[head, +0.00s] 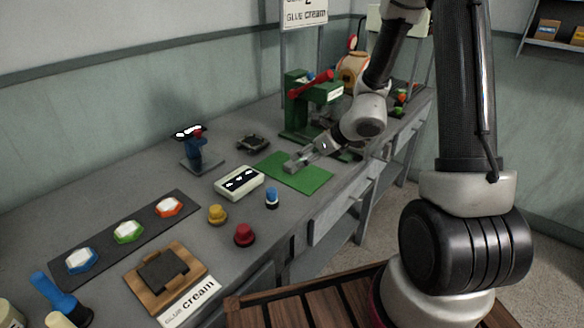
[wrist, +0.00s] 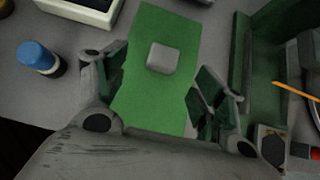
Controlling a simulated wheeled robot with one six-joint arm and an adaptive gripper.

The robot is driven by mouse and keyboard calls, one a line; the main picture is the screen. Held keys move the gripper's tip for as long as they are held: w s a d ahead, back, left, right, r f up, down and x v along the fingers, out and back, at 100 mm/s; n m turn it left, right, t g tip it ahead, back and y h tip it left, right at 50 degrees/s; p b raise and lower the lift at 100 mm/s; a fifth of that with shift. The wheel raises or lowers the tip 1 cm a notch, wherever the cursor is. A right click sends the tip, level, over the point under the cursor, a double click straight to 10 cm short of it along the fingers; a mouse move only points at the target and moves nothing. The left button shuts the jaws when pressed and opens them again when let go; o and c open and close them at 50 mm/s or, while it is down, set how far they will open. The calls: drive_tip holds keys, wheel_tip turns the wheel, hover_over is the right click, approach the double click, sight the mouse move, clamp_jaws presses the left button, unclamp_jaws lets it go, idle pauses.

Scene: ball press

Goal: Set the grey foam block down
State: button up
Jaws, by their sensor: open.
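The grey foam block (wrist: 163,57) shows in the wrist view as a small pale block on the green mat (wrist: 150,108), with bare mat all round it. My gripper (wrist: 160,78) is open, its fingers spread to the left and right of the block with clear gaps to both. In the head view my gripper (head: 303,160) is low over the green mat (head: 312,181). There the fingers make the block hard to pick out.
A green press (head: 297,112) with a red lever stands just behind the mat. A white box with black marks (head: 239,182) and a blue-topped piece (head: 271,198) are to the left. Yellow (head: 217,214) and red (head: 244,235) knobs stand nearer the front.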

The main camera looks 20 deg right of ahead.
sight(292, 163)
drive_tip(key=x, duration=0.8)
drive_tip(key=shift+w+d, duration=0.3)
drive_tip(key=c, duration=0.9)
